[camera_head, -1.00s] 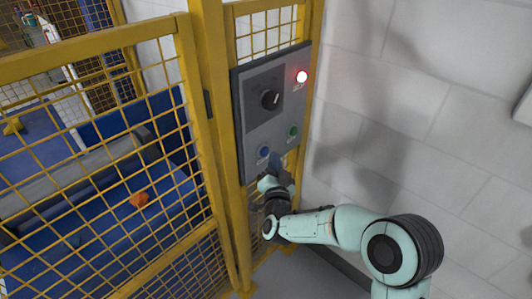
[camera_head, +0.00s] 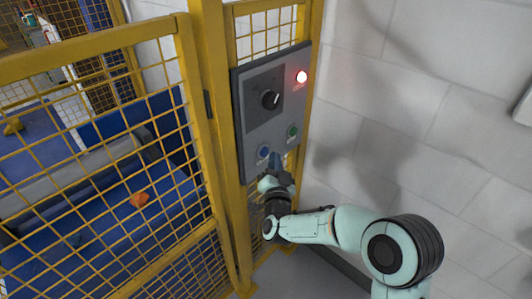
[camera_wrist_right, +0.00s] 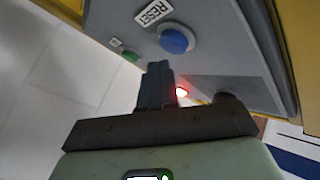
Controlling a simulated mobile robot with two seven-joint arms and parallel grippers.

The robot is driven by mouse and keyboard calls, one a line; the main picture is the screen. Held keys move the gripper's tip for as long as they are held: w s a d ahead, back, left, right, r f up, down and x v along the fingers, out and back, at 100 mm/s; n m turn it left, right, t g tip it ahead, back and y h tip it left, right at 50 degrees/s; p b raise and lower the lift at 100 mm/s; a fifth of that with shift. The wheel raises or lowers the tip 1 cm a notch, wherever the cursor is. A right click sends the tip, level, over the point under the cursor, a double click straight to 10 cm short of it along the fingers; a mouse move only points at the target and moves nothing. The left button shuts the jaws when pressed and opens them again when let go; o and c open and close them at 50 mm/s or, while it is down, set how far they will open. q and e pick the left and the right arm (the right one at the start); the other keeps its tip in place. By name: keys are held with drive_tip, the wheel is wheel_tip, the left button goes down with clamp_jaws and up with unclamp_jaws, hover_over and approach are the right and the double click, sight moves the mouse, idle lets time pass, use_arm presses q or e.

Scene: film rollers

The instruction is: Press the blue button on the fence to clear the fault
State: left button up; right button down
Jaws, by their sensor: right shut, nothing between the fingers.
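The blue button (camera_head: 264,151) sits at the lower left of the grey control panel (camera_head: 250,170) on the yellow fence. In the right wrist view the blue button (camera_wrist_right: 174,40) is round, with a RESET label (camera_wrist_right: 154,12) beside it. My right gripper (camera_head: 275,160) is shut and empty, just below and to the right of the button in the head view. In the right wrist view its closed fingertips (camera_wrist_right: 158,68) are close to the button, with a small gap showing in the picture. Exact depth to the panel is unclear. My left gripper is not in view.
A red lamp (camera_head: 302,77) glows at the panel's upper right. A black rotary knob (camera_head: 270,99) and a green button (camera_head: 292,132) are also on the panel. The white block wall (camera_head: 420,110) stands close on the right. An orange object (camera_head: 139,200) lies behind the fence.

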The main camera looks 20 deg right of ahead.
drive_tip(key=shift+w, duration=0.1)
idle(0.7)
drive_tip(key=shift+w+a+b, duration=0.2)
drive_tip(key=shift+w+b, duration=0.1)
drive_tip(key=shift+w+a, duration=0.15)
drive_tip(key=shift+w, duration=0.3)
idle(0.7)
drive_tip(key=shift+s+b, duration=0.15)
drive_tip(key=shift+b, duration=0.15)
drive_tip(key=shift+s+d+b, duration=0.3)
drive_tip(key=shift+s+b, duration=0.05)
drive_tip(key=shift+s, duration=0.35)
